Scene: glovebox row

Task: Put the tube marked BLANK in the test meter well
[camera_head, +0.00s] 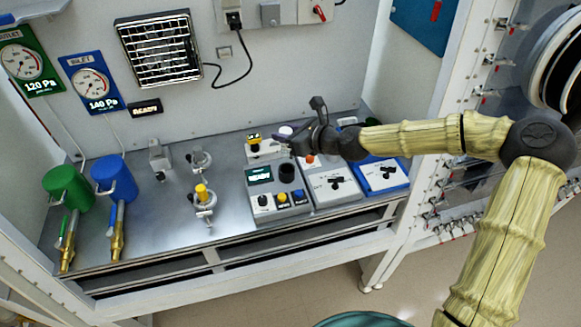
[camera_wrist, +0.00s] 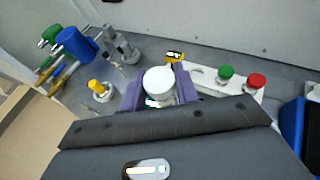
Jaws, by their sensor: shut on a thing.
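My gripper (camera_head: 284,137) is above the bench and shut on a tube with a white cap (camera_wrist: 159,79). In the wrist view the cap sits between the purple fingers (camera_wrist: 156,90); any marking on the tube is not readable. The lower part of the tube is hidden.
A pale rack (camera_head: 264,151) stands behind the meter; green (camera_wrist: 226,71) and red (camera_wrist: 257,80) caps show along it. A grey switch box (camera_head: 332,188) and a blue one (camera_head: 384,178) stand to the right. A yellow-topped holder (camera_head: 202,193) stands left, with green (camera_head: 66,187) and blue (camera_head: 114,178) canisters beyond.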

